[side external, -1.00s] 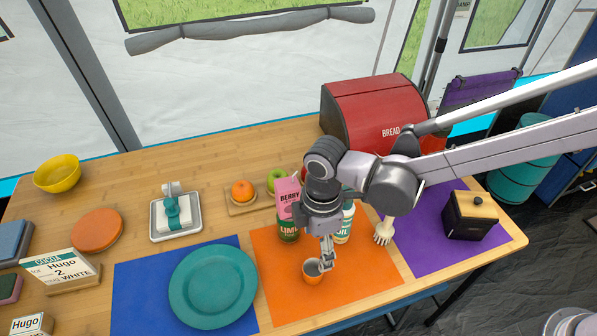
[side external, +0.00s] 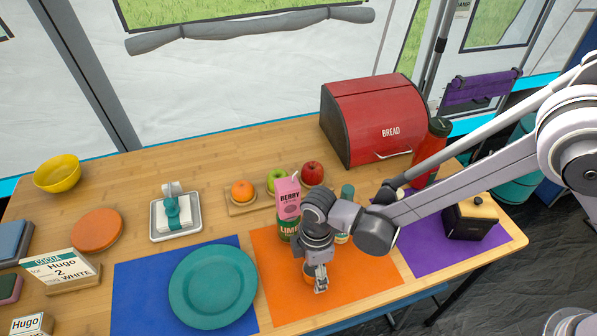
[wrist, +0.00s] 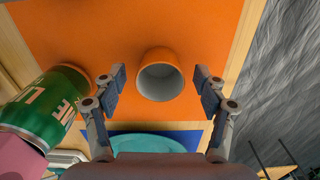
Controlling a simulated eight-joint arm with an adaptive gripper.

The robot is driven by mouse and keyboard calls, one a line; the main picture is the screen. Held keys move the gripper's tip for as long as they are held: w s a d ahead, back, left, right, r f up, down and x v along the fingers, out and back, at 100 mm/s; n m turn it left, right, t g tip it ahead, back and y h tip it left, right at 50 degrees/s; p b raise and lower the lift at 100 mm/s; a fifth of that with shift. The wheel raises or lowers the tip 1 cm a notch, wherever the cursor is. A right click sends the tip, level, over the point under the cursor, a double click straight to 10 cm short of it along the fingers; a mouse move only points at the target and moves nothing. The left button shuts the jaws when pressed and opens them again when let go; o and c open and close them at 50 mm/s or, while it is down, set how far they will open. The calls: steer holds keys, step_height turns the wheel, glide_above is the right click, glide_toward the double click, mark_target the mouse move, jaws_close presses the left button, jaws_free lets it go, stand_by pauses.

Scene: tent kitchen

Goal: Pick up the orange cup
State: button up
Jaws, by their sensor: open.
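The orange cup (wrist: 158,54) has a pale grey inside and stands on the orange mat (side external: 275,255). In the wrist view its mouth faces the camera. My gripper (wrist: 160,80) is open, with one finger on each side of the cup and a visible gap on both sides. In the side view my gripper (side external: 319,282) is low over the mat and hides most of the cup; only a bit of orange shows beside the fingers.
A green can (side external: 287,229) and a pink carton (side external: 287,196) stand close behind my gripper. A teal plate (side external: 212,285) lies on the blue mat at the left.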

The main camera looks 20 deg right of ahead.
steer(key=shift+f, duration=0.25)
steer(key=c, duration=1.2)
steer(key=shift+o, duration=0.2)
